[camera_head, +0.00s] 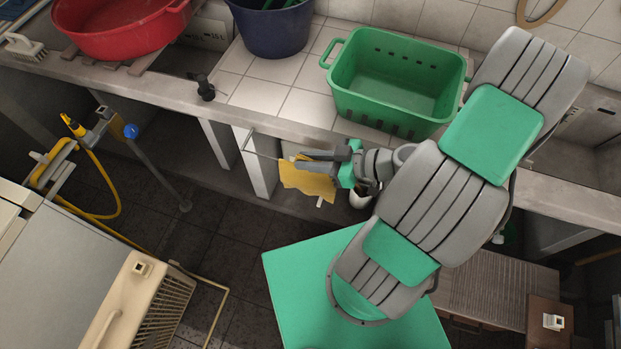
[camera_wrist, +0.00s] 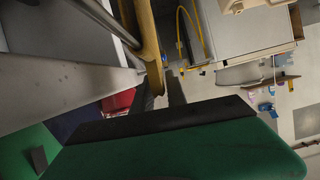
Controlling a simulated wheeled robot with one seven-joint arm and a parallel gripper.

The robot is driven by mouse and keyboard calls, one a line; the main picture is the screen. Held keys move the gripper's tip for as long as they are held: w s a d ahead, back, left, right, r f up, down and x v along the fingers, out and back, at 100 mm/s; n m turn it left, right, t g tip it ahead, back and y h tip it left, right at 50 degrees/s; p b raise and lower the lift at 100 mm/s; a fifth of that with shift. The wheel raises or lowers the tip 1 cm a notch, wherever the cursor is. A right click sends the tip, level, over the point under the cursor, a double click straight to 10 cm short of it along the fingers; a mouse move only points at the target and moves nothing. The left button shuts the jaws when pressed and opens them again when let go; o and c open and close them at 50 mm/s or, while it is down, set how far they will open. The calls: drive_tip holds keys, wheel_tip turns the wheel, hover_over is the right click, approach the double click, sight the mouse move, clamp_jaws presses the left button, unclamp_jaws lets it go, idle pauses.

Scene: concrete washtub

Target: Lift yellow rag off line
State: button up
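The yellow rag (camera_head: 308,181) hangs below the front edge of the counter, by a thin metal line (camera_head: 262,154). In the wrist view the rag (camera_wrist: 147,40) is seen nearly edge-on, running down to the fingertips. My gripper (camera_head: 308,162) is level with the rag's upper part, reaching in from the right. In the wrist view the gripper (camera_wrist: 164,86) shows two dark fingers with a narrow gap between them. The rag's lower end is at that gap; whether the fingers touch it is hard to see. The fingers cover part of the rag's top in the head view.
A green basket (camera_head: 345,105), a dark blue tub (camera_head: 272,38) and a red basin (camera_head: 120,40) stand on the counter (camera_head: 190,100). A yellow hose (camera_head: 112,190) and a beige-fronted appliance (camera_head: 125,300) are at left. Dark floor (camera_head: 215,215) lies open between.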

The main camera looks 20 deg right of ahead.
clamp_jaws()
drive_tip(key=shift+r, duration=0.15)
drive_tip(key=shift+r+p, duration=0.65)
drive_tip(key=shift+r, duration=0.05)
drive_tip(key=shift+r, duration=0.1)
drive_tip(key=shift+r+p, duration=0.35)
drive_tip(key=shift+r, duration=0.35)
drive_tip(key=shift+r, duration=0.1)
idle(0.3)
drive_tip(key=shift+s+r+p, duration=0.1)
drive_tip(key=shift+r+p, duration=0.45)
drive_tip(key=shift+r, duration=0.1)
drive_tip(key=shift+r, duration=0.15)
